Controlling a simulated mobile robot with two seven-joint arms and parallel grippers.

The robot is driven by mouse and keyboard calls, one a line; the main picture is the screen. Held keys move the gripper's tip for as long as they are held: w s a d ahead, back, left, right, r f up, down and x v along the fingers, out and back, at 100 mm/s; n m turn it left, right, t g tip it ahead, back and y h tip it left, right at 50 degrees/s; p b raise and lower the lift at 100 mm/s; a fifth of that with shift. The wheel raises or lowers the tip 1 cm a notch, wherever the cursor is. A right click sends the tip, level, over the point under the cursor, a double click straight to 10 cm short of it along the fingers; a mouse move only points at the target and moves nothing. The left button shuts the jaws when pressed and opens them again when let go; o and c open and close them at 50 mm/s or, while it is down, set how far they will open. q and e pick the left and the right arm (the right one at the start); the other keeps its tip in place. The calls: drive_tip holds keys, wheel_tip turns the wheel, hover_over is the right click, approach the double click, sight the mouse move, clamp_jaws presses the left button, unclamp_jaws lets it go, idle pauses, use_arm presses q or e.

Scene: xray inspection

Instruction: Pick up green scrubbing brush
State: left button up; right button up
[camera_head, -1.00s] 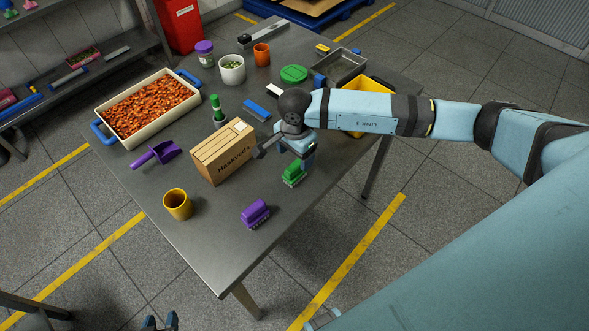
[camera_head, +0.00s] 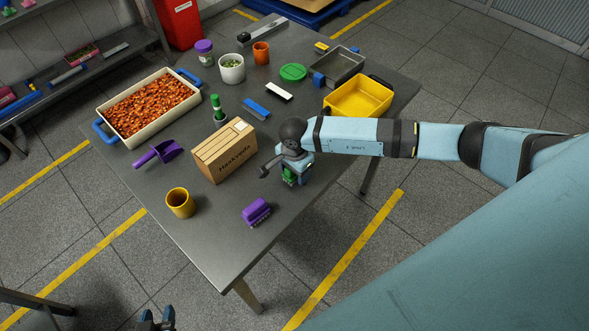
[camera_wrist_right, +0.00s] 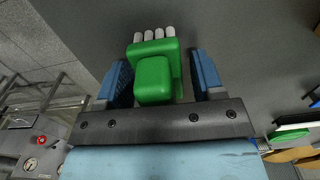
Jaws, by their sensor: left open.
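The green scrubbing brush (camera_head: 289,179) stands on the metal table near its right front edge, mostly hidden in the head view by my right gripper (camera_head: 293,176). In the right wrist view the green brush (camera_wrist_right: 158,72) lies between the two blue fingers of my right gripper (camera_wrist_right: 162,72), its pale bristle tufts pointing away. The right gripper is open around it, with a gap at the right finger; whether the left finger touches it I cannot tell. My left gripper (camera_head: 157,318) is open and empty at the bottom edge of the head view, away from the table.
A cardboard box (camera_head: 225,152) stands left of the right gripper. A purple brush (camera_head: 256,212) and a yellow cup (camera_head: 180,203) are nearer the front. A yellow tray (camera_head: 358,97) sits behind the right arm. The table front right of the purple brush is clear.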

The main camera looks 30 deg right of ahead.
drive_tip(key=c, duration=0.7)
drive_tip(key=shift+r, duration=0.15)
